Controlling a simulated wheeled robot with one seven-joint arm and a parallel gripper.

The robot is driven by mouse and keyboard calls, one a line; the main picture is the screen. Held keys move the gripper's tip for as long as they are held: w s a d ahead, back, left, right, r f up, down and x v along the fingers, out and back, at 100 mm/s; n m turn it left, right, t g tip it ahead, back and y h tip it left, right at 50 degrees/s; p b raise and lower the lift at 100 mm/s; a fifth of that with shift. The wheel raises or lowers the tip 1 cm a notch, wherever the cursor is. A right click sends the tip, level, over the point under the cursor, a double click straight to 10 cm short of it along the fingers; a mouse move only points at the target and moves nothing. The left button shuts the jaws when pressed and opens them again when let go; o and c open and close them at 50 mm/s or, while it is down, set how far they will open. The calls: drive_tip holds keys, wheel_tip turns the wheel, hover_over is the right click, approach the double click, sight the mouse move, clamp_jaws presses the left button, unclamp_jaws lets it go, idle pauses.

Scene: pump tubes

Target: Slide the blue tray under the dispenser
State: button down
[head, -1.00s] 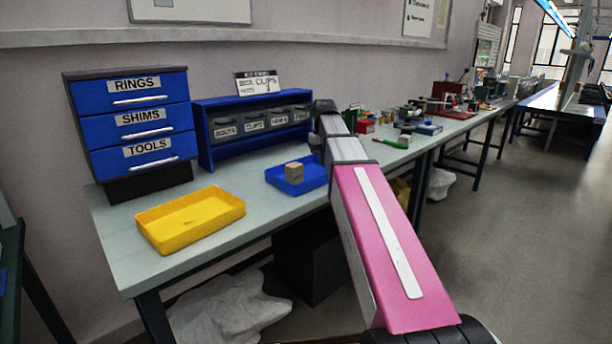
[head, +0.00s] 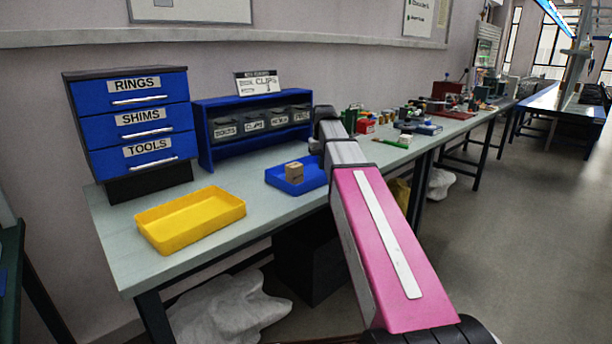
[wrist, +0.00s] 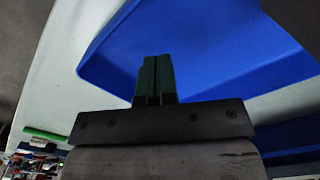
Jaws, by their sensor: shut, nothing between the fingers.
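The blue tray (head: 318,180) lies on the bench in the head view, in front of the right part of the blue dispenser rack (head: 205,150) and apart from it. A small wooden block (head: 294,172) sits in the tray. My arm covers the tray's right end. In the wrist view the tray (wrist: 225,45) fills the upper middle. My gripper (wrist: 157,62) has its dark green fingers together and empty, overlapping the tray's near edge in that picture. I cannot tell whether they touch it. In the head view my arm mostly hides the gripper.
A yellow tray (head: 190,222) lies at the bench's front left. A blue drawer cabinet (head: 135,130) stands behind it. Small items (head: 400,130) clutter the bench to the right of my arm. Bare bench top (head: 240,180) lies between the two trays.

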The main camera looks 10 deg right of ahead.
drive_tip(key=shift+f, duration=1.5)
drive_tip(key=shift+r, duration=0.1)
drive_tip(key=shift+r, duration=0.35)
drive_tip(key=shift+w+d, duration=0.7)
drive_tip(key=shift+d, duration=0.25)
drive_tip(key=shift+w+d, duration=0.65)
drive_tip(key=shift+d, duration=0.3)
drive_tip(key=shift+w+d, duration=0.7)
drive_tip(key=shift+d, duration=0.25)
drive_tip(key=shift+w, duration=0.1)
drive_tip(key=shift+w+d, duration=0.65)
drive_tip(key=shift+d, duration=0.3)
drive_tip(key=shift+w+d, duration=0.7)
drive_tip(key=shift+d, duration=0.25)
drive_tip(key=shift+w+d, duration=0.65)
drive_tip(key=shift+d, duration=0.3)
